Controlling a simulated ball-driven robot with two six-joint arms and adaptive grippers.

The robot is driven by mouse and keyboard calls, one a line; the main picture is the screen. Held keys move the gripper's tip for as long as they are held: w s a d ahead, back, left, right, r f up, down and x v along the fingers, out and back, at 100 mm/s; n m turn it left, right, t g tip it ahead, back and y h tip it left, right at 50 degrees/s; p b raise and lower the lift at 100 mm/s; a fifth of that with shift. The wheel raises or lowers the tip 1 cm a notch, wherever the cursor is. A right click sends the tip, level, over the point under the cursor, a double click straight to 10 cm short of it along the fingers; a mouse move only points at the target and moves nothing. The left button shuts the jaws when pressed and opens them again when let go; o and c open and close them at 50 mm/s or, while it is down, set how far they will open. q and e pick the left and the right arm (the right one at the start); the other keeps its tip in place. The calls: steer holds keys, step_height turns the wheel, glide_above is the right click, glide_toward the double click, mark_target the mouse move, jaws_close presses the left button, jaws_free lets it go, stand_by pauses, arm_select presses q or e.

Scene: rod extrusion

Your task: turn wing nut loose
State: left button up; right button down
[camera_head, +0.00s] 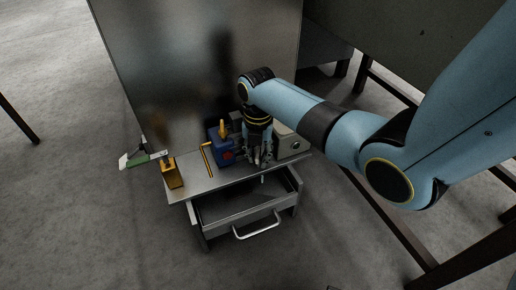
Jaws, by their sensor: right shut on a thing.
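My right gripper (257,155) points down over the right half of the small grey workbench (193,189). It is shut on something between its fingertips. The fingers hide that thing, and I cannot make out the wing nut's shape. The gripper is between a blue machine block (220,152) on its left and a pale grey housing (291,144) on its right. My left gripper is not in view.
A yellow crank handle (208,160) and a yellow block (171,174) stand on the bench's left. A green and white piece (140,159) juts past its left edge. An open drawer (236,208) with a handle faces front. A tall metal panel (190,60) rises behind.

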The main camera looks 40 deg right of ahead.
steer(key=shift+s+f, duration=0.1)
steer(key=shift+s, duration=0.05)
steer(key=shift+n+p, duration=0.4)
steer(key=shift+n, duration=0.6)
steer(key=shift+n, duration=0.4)
steer(key=c, duration=1.6)
jaws_free()
steer(key=shift+d+p, duration=0.1)
steer(key=shift+p, duration=0.2)
steer(key=o, duration=0.5)
